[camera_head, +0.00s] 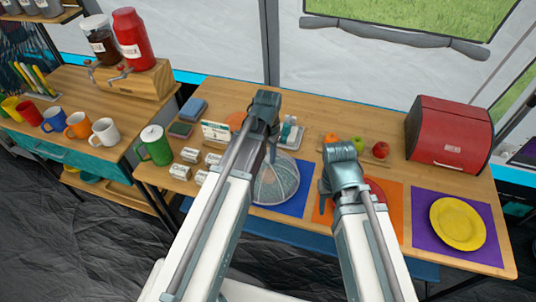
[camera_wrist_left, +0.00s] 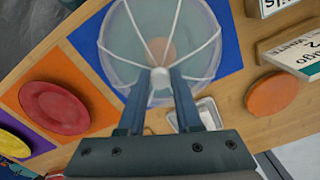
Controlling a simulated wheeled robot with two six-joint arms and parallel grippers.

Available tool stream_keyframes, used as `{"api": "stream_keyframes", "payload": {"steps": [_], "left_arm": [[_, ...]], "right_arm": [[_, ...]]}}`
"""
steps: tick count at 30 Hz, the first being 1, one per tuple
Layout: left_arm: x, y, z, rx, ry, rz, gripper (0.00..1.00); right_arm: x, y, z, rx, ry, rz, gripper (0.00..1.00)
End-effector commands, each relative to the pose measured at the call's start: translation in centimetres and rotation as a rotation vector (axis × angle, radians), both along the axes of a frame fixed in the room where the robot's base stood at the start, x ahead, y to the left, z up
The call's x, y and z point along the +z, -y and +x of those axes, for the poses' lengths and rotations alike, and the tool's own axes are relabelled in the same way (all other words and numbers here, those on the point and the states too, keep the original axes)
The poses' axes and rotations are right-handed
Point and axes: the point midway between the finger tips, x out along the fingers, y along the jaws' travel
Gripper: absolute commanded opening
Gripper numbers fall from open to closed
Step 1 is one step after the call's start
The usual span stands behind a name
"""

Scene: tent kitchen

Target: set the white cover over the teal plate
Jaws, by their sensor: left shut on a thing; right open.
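My left gripper (camera_head: 271,152) is shut on the white cover (camera_head: 276,184), a see-through dome with white ribs. The wrist view shows the fingers (camera_wrist_left: 158,90) at the top of the cover (camera_wrist_left: 190,48). The cover is over the blue mat (camera_head: 298,204). A pale teal round shape and a brownish disc show faintly through the mesh; the teal plate's edge is not clear. I cannot tell whether the cover rests on the mat or hangs just above it. My right gripper (camera_head: 325,190) is open and empty, over the orange mat by the red plate (camera_head: 374,192).
A yellow plate (camera_head: 457,223) lies on a purple mat at the right. A red bread box (camera_head: 449,133) and fruit (camera_head: 380,149) stand behind.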

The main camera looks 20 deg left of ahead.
Motion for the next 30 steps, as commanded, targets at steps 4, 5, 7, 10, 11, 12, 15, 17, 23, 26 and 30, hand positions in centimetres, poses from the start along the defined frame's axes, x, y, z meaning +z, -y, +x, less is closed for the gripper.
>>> {"api": "stream_keyframes", "payload": {"steps": [4,5,7,10,11,12,15,17,23,26,30], "left_arm": [[-0.1,0.0,0.0,0.0,0.0,0.0,0.0],[-0.2,0.0,0.0,0.0,0.0,0.0,0.0],[-0.3,0.0,0.0,0.0,0.0,0.0,0.0],[-0.6,0.0,0.0,0.0,0.0,0.0,0.0],[-0.7,0.0,0.0,0.0,0.0,0.0,0.0],[-0.9,0.0,0.0,0.0,0.0,0.0,0.0],[-1.0,0.0,0.0,0.0,0.0,0.0,0.0],[-1.1,0.0,0.0,0.0,0.0,0.0,0.0],[-1.0,0.0,0.0,0.0,0.0,0.0,0.0],[-1.0,0.0,0.0,0.0,0.0,0.0,0.35],[-1.0,0.0,0.0,0.0,0.0,0.0,0.6]], "right_arm": [[-0.1,0.0,0.0,0.0,0.0,0.0,0.5],[-0.2,0.0,0.0,0.0,0.0,0.0,0.5],[-0.4,0.0,0.0,0.0,0.0,0.0,0.5],[-0.7,0.0,0.0,0.0,0.0,0.0,0.5],[-0.7,0.0,0.0,0.0,0.0,0.0,0.5],[-0.9,0.0,0.0,0.0,0.0,0.0,0.5],[-1.0,0.0,0.0,0.0,0.0,0.0,0.5],[-1.1,0.0,0.0,0.0,0.0,0.0,0.5],[-1.0,0.0,0.0,0.0,0.0,0.0,0.5],[-1.0,0.0,0.0,0.0,0.0,0.0,0.5],[-1.0,0.0,0.0,0.0,0.0,0.0,0.5]]}}
